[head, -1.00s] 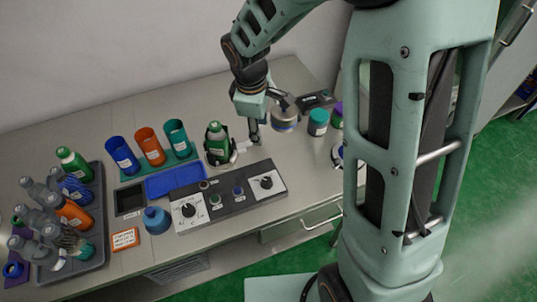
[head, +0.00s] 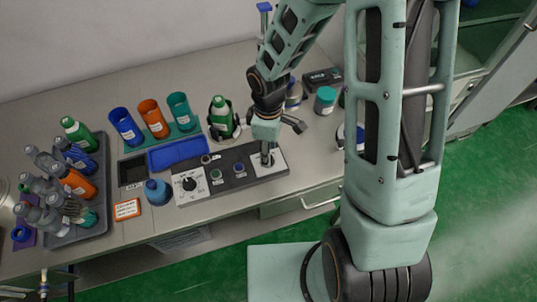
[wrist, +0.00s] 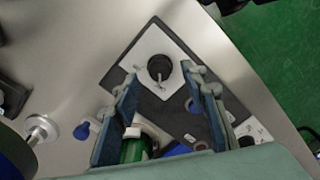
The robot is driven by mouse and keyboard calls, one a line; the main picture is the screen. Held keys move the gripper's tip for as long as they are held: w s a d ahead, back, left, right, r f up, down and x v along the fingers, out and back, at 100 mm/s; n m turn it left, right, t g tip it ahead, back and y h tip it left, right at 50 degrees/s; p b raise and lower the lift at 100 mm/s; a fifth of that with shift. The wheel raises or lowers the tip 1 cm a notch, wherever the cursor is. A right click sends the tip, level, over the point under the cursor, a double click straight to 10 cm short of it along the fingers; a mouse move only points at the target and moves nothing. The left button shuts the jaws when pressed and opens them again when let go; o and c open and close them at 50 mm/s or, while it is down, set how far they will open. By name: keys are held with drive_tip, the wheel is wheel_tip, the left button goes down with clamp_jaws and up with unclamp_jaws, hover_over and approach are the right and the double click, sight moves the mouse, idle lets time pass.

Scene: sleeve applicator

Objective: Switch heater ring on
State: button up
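The dark control panel (head: 213,174) lies along the front of the bench, with a white-plated dial at each end and small buttons between. The left dial (head: 189,184) is in plain view. My gripper (head: 267,160) points down over the right dial and partly hides it in the head view. In the wrist view the right dial's black knob (wrist: 160,67) appears between the fingertips of my open gripper (wrist: 162,78), with no visible contact. The green bottle (head: 221,112) stands in a dark holder behind the panel. The dial labels are too small to read.
Blue, orange and teal cups (head: 154,118) stand behind a blue tray (head: 178,154). A blue jar (head: 157,192) and an orange-edged card (head: 126,209) are left of the panel. A grey tray (head: 77,231) of bottles is at far left. A teal-lidded jar (head: 325,100) stands back right.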

drive_tip(key=shift+f, duration=1.25)
drive_tip(key=shift+c, duration=0.3)
clamp_jaws()
